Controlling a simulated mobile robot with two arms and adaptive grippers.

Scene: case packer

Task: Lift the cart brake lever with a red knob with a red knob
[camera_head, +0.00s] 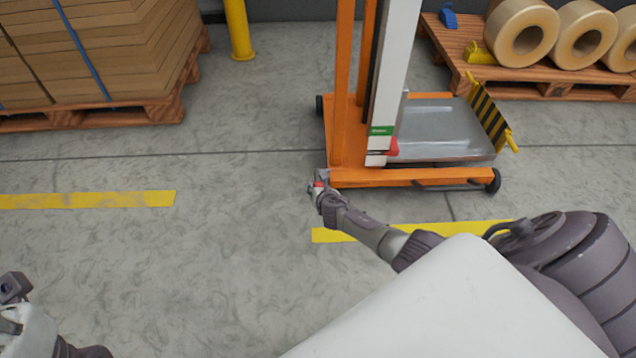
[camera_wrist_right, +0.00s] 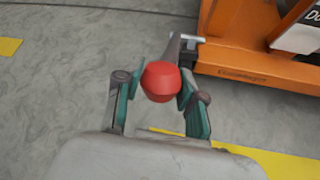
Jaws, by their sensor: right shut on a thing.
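The red knob (camera_wrist_right: 160,82) of the brake lever sits between the fingers of my right gripper in the right wrist view. The grey lever (camera_wrist_right: 173,48) runs from behind the knob toward the orange cart (camera_wrist_right: 235,50). In the head view my right gripper (camera_head: 318,188) is at the cart's lower left corner, with a bit of red showing at its fingers. It is shut on the knob. The orange cart (camera_head: 345,176) stands upright on its wheels. Part of my left arm shows at the lower left edge of the head view; its fingers cannot be made out clearly.
A wooden pallet with stacked cardboard (camera_head: 110,60) stands at the upper left. A yellow post (camera_head: 238,30) is behind. A pallet (camera_head: 560,85) with large tape rolls (camera_head: 522,32) is at the upper right. Yellow floor lines (camera_head: 90,199) cross open grey floor.

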